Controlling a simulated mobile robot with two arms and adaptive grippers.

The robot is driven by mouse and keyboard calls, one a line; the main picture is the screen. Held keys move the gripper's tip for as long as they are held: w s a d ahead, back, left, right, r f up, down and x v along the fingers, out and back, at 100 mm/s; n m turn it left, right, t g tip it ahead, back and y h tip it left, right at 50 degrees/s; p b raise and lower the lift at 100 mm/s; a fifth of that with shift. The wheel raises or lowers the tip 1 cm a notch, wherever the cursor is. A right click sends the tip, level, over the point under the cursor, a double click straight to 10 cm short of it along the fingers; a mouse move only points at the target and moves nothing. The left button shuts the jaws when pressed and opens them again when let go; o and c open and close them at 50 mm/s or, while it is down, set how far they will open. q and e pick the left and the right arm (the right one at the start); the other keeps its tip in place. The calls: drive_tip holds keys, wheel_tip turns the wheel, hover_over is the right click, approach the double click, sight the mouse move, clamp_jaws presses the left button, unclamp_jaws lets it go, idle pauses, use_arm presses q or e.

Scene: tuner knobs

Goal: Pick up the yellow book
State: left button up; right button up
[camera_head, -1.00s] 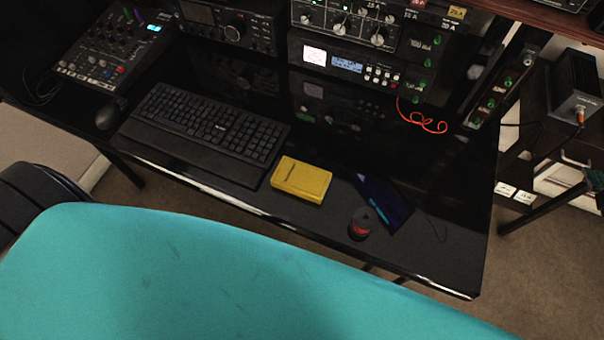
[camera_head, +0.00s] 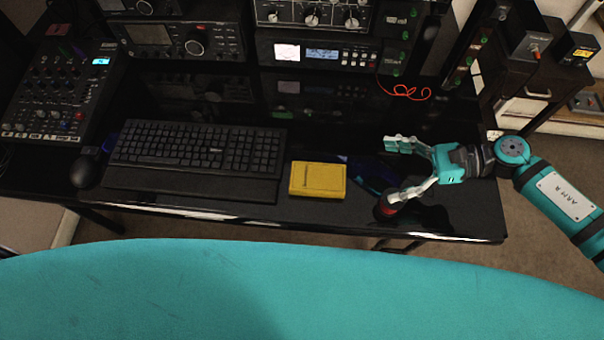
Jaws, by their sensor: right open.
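The yellow book (camera_head: 318,180) lies flat on the black desk, just right of the keyboard. My right gripper (camera_head: 388,172) comes in from the right, with its fingers spread and pointing left toward the book. It is open and empty, apart from the book, over the right part of the desk. Its lower finger overlaps the small dark and red round object in the picture. My left gripper is not in view.
The black keyboard (camera_head: 200,150) sits close to the book's left. A dark blue flat item (camera_head: 368,174) lies between book and gripper. A small red and black round object (camera_head: 384,208) stands near the front edge. Rack equipment (camera_head: 320,52) lines the back.

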drive_tip(key=p, duration=0.3)
approach(320, 177)
drive_tip(key=x, duration=0.3)
drive_tip(key=shift+a+r, duration=0.25)
drive_tip(key=shift+a, duration=0.05)
drive_tip(key=shift+a+f, duration=0.25)
drive_tip(key=shift+a, duration=0.1)
drive_tip(key=shift+a+f+p, duration=0.15)
drive_tip(key=shift+a+p, duration=0.2)
drive_tip(key=p+x, duration=0.1)
drive_tip(key=x, duration=0.2)
drive_tip(key=shift+a+f, duration=0.55)
drive_tip(key=shift+a, duration=0.05)
drive_tip(key=c, duration=1.3)
